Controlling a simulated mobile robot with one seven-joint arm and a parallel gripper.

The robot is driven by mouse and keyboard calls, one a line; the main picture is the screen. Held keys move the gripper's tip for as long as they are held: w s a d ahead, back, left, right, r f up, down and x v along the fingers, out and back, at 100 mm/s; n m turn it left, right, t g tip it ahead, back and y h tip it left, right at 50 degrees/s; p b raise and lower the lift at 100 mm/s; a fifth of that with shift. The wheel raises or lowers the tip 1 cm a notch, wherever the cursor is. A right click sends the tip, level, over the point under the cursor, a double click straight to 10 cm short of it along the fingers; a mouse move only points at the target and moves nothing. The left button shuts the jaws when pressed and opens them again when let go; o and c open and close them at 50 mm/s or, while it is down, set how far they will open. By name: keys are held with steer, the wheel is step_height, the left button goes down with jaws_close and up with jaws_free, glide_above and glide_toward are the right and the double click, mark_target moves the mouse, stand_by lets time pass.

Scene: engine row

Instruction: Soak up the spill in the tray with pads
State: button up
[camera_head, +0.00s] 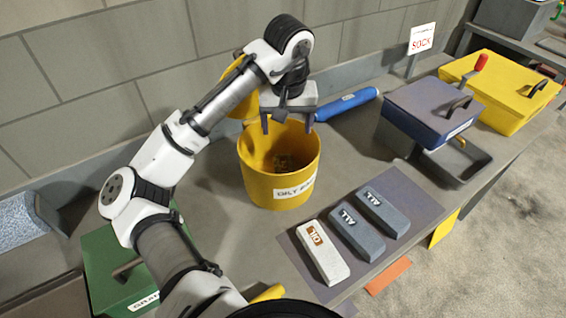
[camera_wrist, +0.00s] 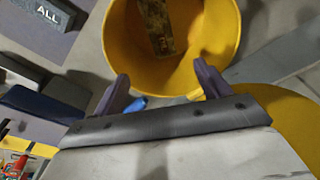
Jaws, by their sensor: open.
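My gripper (camera_head: 288,124) is open and empty, pointing down over the yellow bucket (camera_head: 258,180) labelled "OILY". In the wrist view, a brown-stained pad (camera_wrist: 158,28) lies inside the bucket, apart from the fingers. A white pad marked "OIL" (camera_head: 324,255) and two grey pads marked "ALL", the middle one (camera_head: 356,232) and the right one (camera_head: 383,213), lie on a dark mat (camera_head: 408,187). A dark tray (camera_head: 470,165) sits to the right, partly hidden by a dark blue lidded box (camera_head: 425,108). I cannot make out a spill in it.
A blue sock (camera_head: 347,104) lies behind the bucket, near the wall. A yellow box (camera_head: 502,88) stands at the back right by a "SOCK" sign (camera_head: 422,38). A green box (camera_head: 125,268) is at lower left. Bench surface between mat and tray is clear.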

step_height(320, 180, up, 11)
steer(key=s, duration=0.1)
steer(key=shift+s+b, duration=0.3)
steer(key=shift+b, duration=0.15)
steer(key=shift+f, duration=0.1)
